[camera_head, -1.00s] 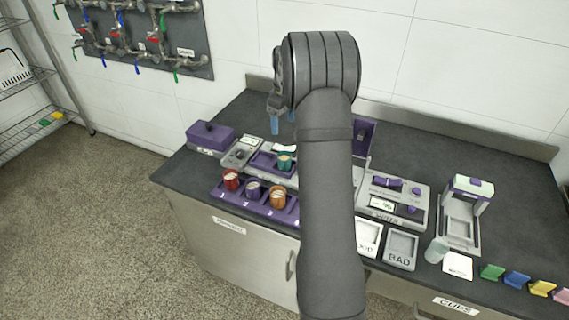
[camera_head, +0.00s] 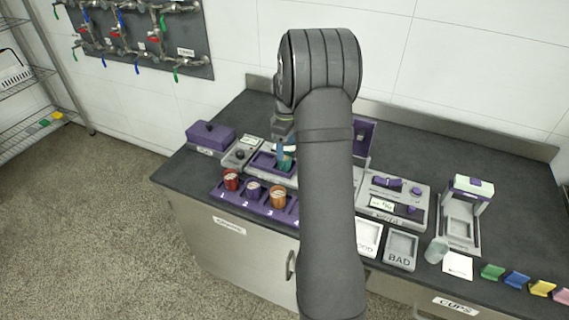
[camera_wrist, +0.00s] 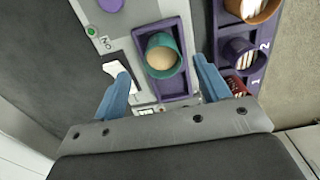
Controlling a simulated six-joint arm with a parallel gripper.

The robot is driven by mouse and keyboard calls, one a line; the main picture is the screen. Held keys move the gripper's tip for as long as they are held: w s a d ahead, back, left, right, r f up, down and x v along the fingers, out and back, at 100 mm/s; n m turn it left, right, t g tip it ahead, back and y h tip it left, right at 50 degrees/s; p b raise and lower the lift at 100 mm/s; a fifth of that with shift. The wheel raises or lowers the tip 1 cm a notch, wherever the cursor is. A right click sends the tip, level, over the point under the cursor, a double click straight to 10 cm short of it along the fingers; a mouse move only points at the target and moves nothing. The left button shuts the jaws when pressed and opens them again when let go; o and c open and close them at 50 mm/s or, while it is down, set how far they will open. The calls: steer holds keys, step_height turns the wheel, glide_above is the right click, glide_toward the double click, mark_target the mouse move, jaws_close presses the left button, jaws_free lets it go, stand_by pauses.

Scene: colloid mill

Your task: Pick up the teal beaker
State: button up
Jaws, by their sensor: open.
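The teal beaker (camera_head: 285,163) stands in a purple tray (camera_head: 262,160) on the grey machine. In the wrist view the beaker (camera_wrist: 161,57) is round, with pale contents, inside the purple tray (camera_wrist: 179,27). My gripper (camera_head: 283,153) is open and pointing down just above the beaker. In the wrist view the blue fingers of my gripper (camera_wrist: 160,80) are spread, one on each side of the beaker, with a gap on both sides. My arm hides part of the machine to the right in the head view.
A purple rack in front holds a red cup (camera_head: 231,180), a purple cup (camera_head: 253,188) and an orange cup (camera_head: 278,196). A white switch (camera_wrist: 117,72) lies near the left finger. The GOOD and BAD trays (camera_head: 401,248) stand to the right.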

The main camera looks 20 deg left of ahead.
mark_target(285, 162)
steer(key=f, duration=0.5)
steer(key=shift+s+a+f, duration=0.1)
steer(key=shift+a+f, duration=0.15)
steer(key=shift+f, duration=0.05)
steer(key=c, duration=1.2)
steer(key=shift+o, duration=0.2)
steer(key=shift+r, duration=0.1)
